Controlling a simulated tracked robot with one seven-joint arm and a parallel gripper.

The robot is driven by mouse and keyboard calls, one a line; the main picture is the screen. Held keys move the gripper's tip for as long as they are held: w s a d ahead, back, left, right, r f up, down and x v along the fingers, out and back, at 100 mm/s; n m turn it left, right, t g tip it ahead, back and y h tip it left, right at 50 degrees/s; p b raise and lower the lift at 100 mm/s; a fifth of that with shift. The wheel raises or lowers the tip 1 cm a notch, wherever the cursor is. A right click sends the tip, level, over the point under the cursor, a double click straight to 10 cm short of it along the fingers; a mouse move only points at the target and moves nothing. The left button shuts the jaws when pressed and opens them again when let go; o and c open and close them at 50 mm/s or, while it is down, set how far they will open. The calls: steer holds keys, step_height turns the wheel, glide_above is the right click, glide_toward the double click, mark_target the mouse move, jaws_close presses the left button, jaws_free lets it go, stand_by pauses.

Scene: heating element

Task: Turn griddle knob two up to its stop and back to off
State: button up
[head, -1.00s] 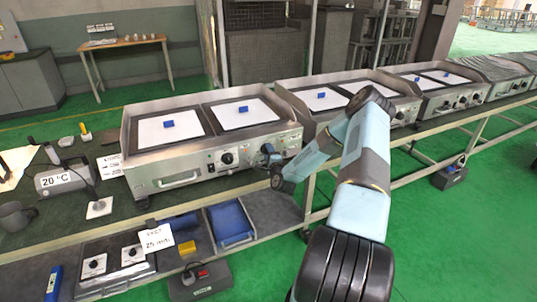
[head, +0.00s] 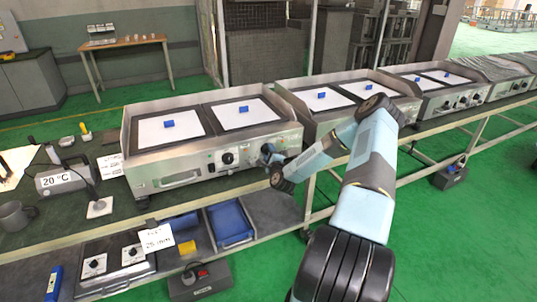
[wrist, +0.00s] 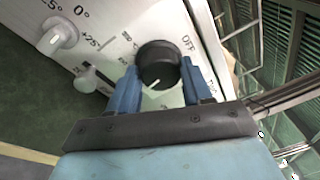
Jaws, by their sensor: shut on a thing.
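The griddle (head: 190,178) stands on the bench with two knobs on its front panel. The left knob (head: 228,158) is black and free. My gripper (head: 268,153) is at the right knob, which it largely hides in the head view. In the wrist view, the black round knob (wrist: 158,64) sits between the two blue fingers of my gripper (wrist: 162,82), which is shut on it. Its white pointer mark is at the lower edge, away from the OFF label (wrist: 187,44) at upper right.
In the wrist view, a pale knob (wrist: 58,35) with degree markings and a smaller pale knob (wrist: 88,79) are left of the fingers. More griddles (head: 437,92) line the bench to the right. A 20 °C box (head: 60,180) stands at left.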

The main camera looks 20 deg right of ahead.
steer(key=o, duration=0.8)
steer(key=shift+s+d+f, duration=0.1)
steer(key=shift+f, duration=0.2)
steer(key=shift+o, duration=1.2)
steer(key=shift+r, duration=0.15)
steer(key=s+a, duration=0.2)
steer(key=s, duration=1.1)
steer(key=shift+s+f, duration=0.25)
steer(key=shift+a, duration=0.1)
